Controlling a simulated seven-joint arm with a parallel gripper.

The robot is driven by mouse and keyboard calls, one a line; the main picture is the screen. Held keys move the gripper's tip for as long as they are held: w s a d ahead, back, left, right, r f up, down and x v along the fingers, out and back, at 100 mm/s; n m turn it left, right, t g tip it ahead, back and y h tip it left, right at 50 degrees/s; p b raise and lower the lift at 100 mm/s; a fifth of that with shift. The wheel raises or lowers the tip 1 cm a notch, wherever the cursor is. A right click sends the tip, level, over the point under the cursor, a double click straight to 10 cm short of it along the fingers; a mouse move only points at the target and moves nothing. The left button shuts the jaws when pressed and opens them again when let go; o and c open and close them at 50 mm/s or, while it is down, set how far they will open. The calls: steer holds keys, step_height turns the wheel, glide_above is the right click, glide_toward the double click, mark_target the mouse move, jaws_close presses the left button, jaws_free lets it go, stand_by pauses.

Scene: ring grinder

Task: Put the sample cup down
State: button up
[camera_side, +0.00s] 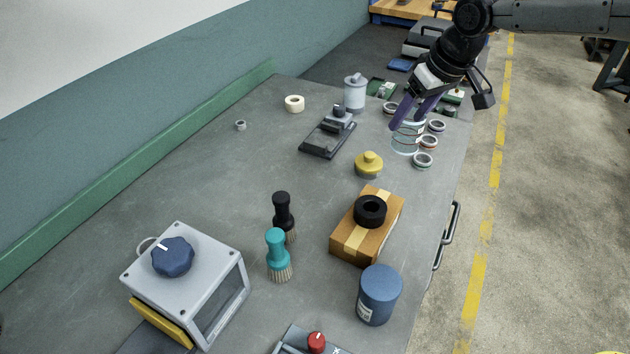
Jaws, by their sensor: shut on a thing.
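A clear sample cup (405,143) with a thin red line around it is at the far right part of the grey workbench (215,185). My gripper (409,119) reaches down from the upper right, its purple fingers shut on the cup near its rim. The cup looks close to upright. I cannot tell whether its base touches the bench. Part of its upper side is hidden by the fingers.
Several small rings (428,142) lie just right of the cup. A yellow knobbed piece (368,164) stands in front of it, left of centre. A black device (328,136) and a grey-white canister (354,93) are to the left. The bench's right edge is near.

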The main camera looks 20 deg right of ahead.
steer(key=s+a+n, duration=0.2)
steer(key=s+a, duration=0.2)
steer(key=a, duration=0.5)
steer(key=shift+y, duration=0.4)
steer(key=shift+w+a+f, duration=1.15)
steer(key=shift+w+f, duration=0.95)
steer(key=shift+f, duration=0.05)
steer(key=shift+w+a+f, duration=1.2)
steer(key=shift+w+f, duration=0.9)
steer(key=shift+w+a+f, duration=1.15)
steer(key=shift+w+f, duration=0.95)
steer(key=shift+f, duration=0.05)
steer(key=shift+f, duration=0.1)
steer(key=o, duration=1.3)
steer(key=shift+o, duration=0.2)
steer(key=v, duration=1.2)
